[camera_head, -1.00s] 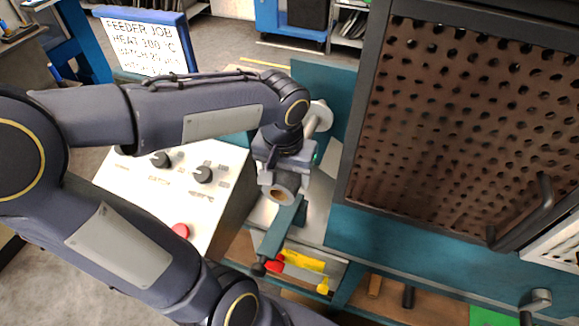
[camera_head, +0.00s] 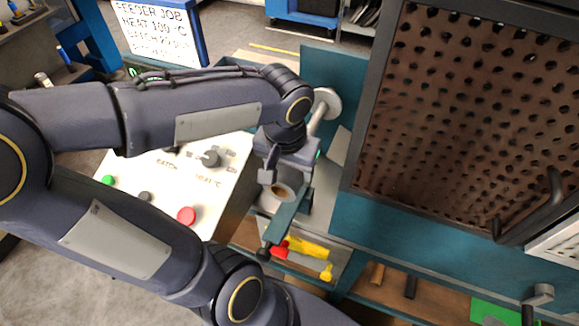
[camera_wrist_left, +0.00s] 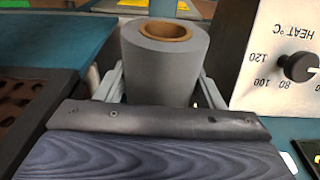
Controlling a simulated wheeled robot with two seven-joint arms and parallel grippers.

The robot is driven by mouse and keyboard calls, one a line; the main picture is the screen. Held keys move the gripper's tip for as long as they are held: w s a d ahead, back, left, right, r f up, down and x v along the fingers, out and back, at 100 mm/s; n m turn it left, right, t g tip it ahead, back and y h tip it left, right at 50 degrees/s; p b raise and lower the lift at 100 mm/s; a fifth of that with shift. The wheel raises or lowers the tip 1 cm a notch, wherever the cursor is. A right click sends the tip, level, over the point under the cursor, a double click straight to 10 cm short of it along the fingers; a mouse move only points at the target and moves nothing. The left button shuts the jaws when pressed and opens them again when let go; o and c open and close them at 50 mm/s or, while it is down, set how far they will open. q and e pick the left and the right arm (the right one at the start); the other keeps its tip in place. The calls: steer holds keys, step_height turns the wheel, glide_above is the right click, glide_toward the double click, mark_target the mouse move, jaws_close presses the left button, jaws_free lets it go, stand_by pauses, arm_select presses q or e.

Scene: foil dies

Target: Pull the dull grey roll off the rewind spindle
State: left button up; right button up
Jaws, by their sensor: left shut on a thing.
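The dull grey roll (camera_head: 286,194), with a brown core, is held in my left gripper (camera_head: 284,176). In the left wrist view the roll (camera_wrist_left: 165,75) stands between the two fingers, one on each side, its open core end showing. The rewind spindle (camera_head: 319,114), a pale shaft with a round flange, sticks out behind my gripper from a teal plate. The gripper hides the stretch between shaft and roll, so I cannot tell whether the roll is still around the spindle's tip. My right gripper is not in view.
A white control panel (camera_head: 235,150) with knobs and a red button (camera_head: 186,215) lies left of the gripper. A teal bar (camera_head: 282,226) is just below the roll, above a bin with yellow and red tools (camera_head: 305,249). A perforated brown guard (camera_head: 460,110) stands close on the right.

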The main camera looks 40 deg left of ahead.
mark_target(284, 172)
arm_select(q)
steer(key=shift+s+d+r+p, duration=0.1)
steer(key=shift+s+r+p, duration=0.35)
steer(key=shift+r+p, duration=0.3)
steer(key=shift+s+d+r+p, duration=0.1)
steer(key=shift+s+r+p, duration=0.3)
steer(key=shift+r+p, duration=0.35)
steer(key=shift+s+d+r+p, duration=0.1)
steer(key=shift+s+r+p, duration=0.4)
steer(key=shift+r, duration=0.4)
steer(key=shift+s+d, duration=0.1)
